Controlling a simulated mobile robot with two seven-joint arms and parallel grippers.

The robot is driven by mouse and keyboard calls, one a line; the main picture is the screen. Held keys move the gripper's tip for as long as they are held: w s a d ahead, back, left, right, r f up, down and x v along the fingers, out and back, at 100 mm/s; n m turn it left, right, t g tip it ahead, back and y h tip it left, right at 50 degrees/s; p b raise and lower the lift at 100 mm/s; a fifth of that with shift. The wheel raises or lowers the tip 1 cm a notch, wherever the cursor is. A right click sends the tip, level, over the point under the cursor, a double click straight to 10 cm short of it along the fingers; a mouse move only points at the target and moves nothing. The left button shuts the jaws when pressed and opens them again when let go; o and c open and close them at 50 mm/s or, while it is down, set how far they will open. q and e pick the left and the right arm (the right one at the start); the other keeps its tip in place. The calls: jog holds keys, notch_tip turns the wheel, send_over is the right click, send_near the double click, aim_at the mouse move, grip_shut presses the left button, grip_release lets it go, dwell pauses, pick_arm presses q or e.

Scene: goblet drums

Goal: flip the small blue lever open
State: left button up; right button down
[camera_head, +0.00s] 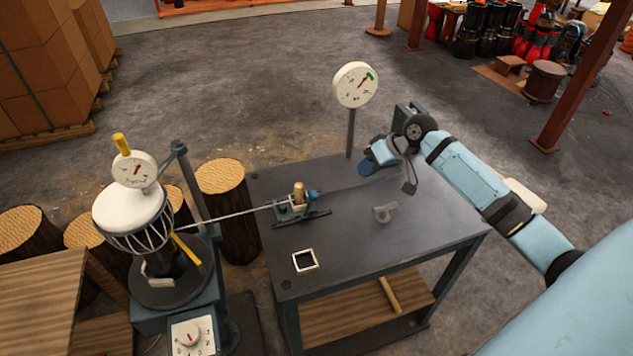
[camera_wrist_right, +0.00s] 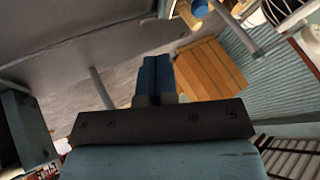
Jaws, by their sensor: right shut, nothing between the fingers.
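The small blue lever (camera_head: 314,196) sits on the right side of a small clamp-like device (camera_head: 291,212) on the dark metal table (camera_head: 350,240). A wooden peg (camera_head: 299,191) stands upright beside it. My right gripper (camera_head: 364,169) is shut and empty, apart from the lever and to its right, over the far part of the table. Its blue fingers (camera_wrist_right: 155,75) show pressed together in the right wrist view. There, a blue round end (camera_wrist_right: 199,8) at the top edge looks like the lever, but it is cut off. My left gripper is not in view.
A rod runs left from the device to a drum (camera_head: 133,213) on a stand. The table's front right is clear.

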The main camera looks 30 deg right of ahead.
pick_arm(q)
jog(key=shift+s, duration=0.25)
pick_arm(e)
jog(key=shift+s+r, duration=0.1)
jog(key=shift+r, duration=0.1)
jog(key=shift+f, duration=0.1)
send_near(309, 205)
jog(key=w+d+f, duration=0.1)
jog(key=w+f, duration=0.2)
jog(key=f, duration=0.1)
pick_arm(q)
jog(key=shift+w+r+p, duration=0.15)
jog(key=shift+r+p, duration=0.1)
jog(key=shift+p, duration=0.05)
pick_arm(e)
jog(key=shift+w+a+r, duration=0.1)
jog(key=shift+w+a, duration=0.05)
jog(key=shift+a, duration=0.2)
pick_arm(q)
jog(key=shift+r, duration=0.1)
pick_arm(e)
jog(key=shift+w+r, duration=0.1)
